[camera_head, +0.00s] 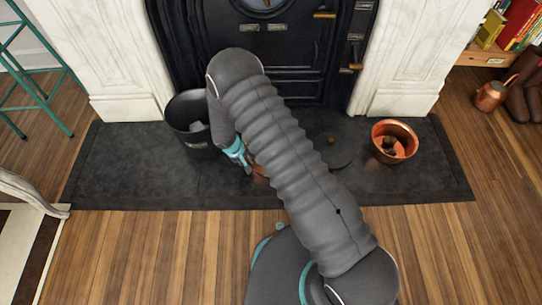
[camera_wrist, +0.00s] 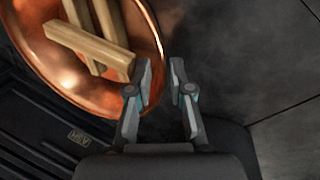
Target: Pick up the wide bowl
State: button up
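A wide copper bowl (camera_wrist: 58,62) with several pale wooden pieces in it fills the upper left of the wrist view. In the head view only a bit of copper (camera_head: 260,170) shows beside my arm, which hides the rest. My gripper (camera_wrist: 163,75) is open, its two fingers apart with nothing held between them. The left finger overlaps the bowl's right rim in the wrist view, and the right finger is over the dark stone outside it. I cannot tell whether they touch. In the head view my gripper (camera_head: 242,158) points down at the hearth.
A black bucket (camera_head: 190,124) stands left of my gripper. A copper pot (camera_head: 394,141) with dark lumps stands right on the dark hearth slab (camera_head: 120,165). The black fireplace (camera_head: 300,75) is behind. Wooden floor lies in front.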

jog(key=x, duration=0.5)
jog(key=shift+s+d+r, duration=0.1)
grip_shut()
jog(key=shift+r, duration=0.1)
